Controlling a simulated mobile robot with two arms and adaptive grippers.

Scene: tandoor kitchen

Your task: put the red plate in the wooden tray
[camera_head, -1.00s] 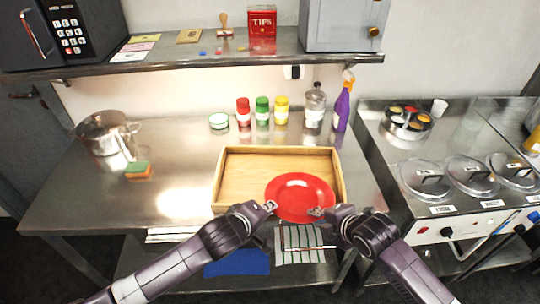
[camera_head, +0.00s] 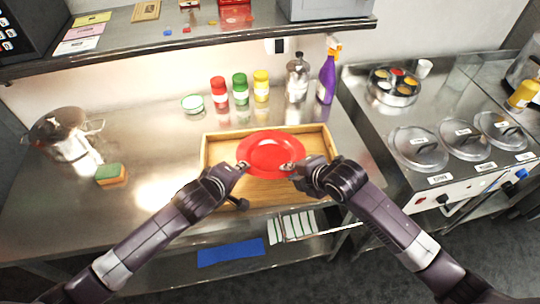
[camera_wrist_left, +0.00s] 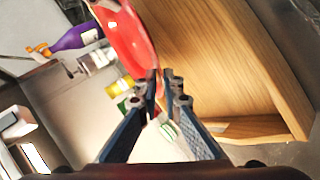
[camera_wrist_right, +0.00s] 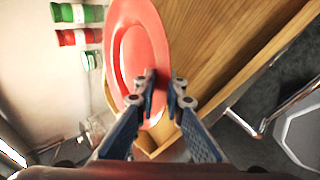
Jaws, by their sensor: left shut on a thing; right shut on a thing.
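The red plate (camera_head: 271,152) is held between my two grippers over the wooden tray (camera_head: 227,192) in the head view. My left gripper (camera_head: 243,166) is shut on the plate's left near rim. My right gripper (camera_head: 290,167) is shut on its right near rim. The plate also shows in the left wrist view (camera_wrist_left: 128,35) and the right wrist view (camera_wrist_right: 140,55), with the tray's wooden floor beyond it. It appears above the tray floor, though the exact gap is hard to tell. The plate covers part of the tray's middle and far wall.
Red, green and yellow jars, a clear bottle (camera_head: 297,80) and a purple spray bottle (camera_head: 327,78) stand behind the tray. A pot (camera_head: 58,138) and a sponge (camera_head: 111,174) are at the left. A unit with lidded wells (camera_head: 417,147) stands at the right. The shelf (camera_head: 200,38) runs above.

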